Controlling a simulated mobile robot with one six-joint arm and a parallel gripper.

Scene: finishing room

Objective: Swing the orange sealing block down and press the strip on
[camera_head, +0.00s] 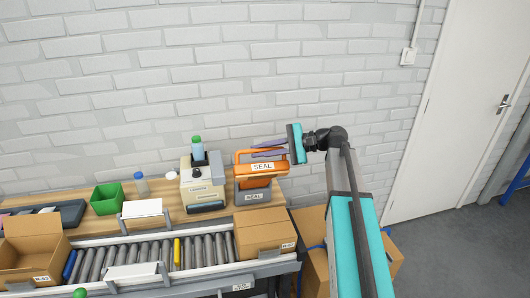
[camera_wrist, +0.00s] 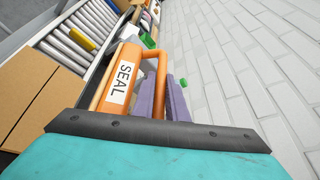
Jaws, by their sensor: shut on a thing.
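The orange sealing block (camera_head: 262,174) bears a white SEAL label and stands raised above its dark grey base (camera_head: 242,196) at the right end of the wooden bench. The block also shows in the wrist view (camera_wrist: 126,60), with an orange bar frame beside it. My gripper (camera_head: 268,147) reaches in from the right, and its purple fingers (camera_wrist: 166,100) are shut on the orange bar of the block. The exact contact is partly hidden. No separate strip can be made out.
A closed carton (camera_head: 262,230) sits on the roller conveyor (camera_head: 160,255) in front of the sealer. A cream dispenser (camera_head: 203,180) stands just left of it, with a green bin (camera_head: 107,198) farther left. The brick wall (camera_head: 150,80) is close behind.

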